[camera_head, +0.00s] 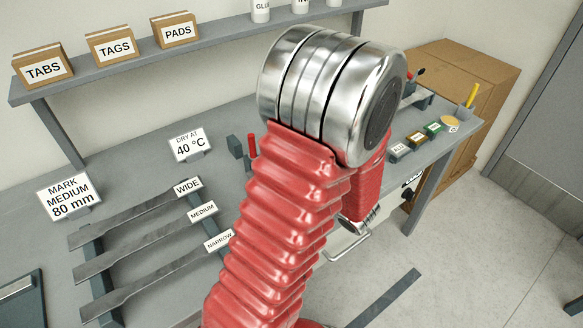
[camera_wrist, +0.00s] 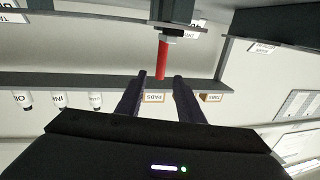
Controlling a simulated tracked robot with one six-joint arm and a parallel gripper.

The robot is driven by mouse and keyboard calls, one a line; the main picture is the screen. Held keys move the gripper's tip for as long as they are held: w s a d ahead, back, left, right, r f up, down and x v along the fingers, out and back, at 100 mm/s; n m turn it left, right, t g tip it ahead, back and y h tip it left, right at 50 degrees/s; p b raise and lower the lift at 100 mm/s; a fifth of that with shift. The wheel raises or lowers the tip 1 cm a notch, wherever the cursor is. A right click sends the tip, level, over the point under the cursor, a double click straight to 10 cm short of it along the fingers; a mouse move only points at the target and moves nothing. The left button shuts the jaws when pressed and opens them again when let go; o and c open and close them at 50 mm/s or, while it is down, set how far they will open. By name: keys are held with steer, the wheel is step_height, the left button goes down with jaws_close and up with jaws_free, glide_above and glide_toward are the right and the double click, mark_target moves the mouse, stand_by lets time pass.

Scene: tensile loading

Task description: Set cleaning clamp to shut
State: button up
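A small dark grey fixture (camera_head: 235,147) with an upright red lever (camera_head: 252,146) stands on the bench, partly hidden by my arm in the head view. It looks like the cleaning clamp, but I read no label on it. In the wrist view, which is upside down, the red lever (camera_wrist: 161,60) hangs from a grey mount. My gripper (camera_wrist: 160,76) is open with two dark fingers apart. The lever's end appears between the fingertips in the picture; I cannot tell if it touches them. My gripper is hidden in the head view.
A rack with wide, medium and narrow strips (camera_head: 135,255) lies at left. A "DRY AT 40 °C" sign (camera_head: 190,145) and a "MARK MEDIUM 80 mm" sign (camera_head: 69,196) stand on the bench. A shelf (camera_head: 120,68) with boxes runs above. Small labelled blocks (camera_head: 416,138) sit at right.

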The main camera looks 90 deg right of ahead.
steer(key=shift+v, duration=2.95)
steer(key=shift+s, duration=0.1)
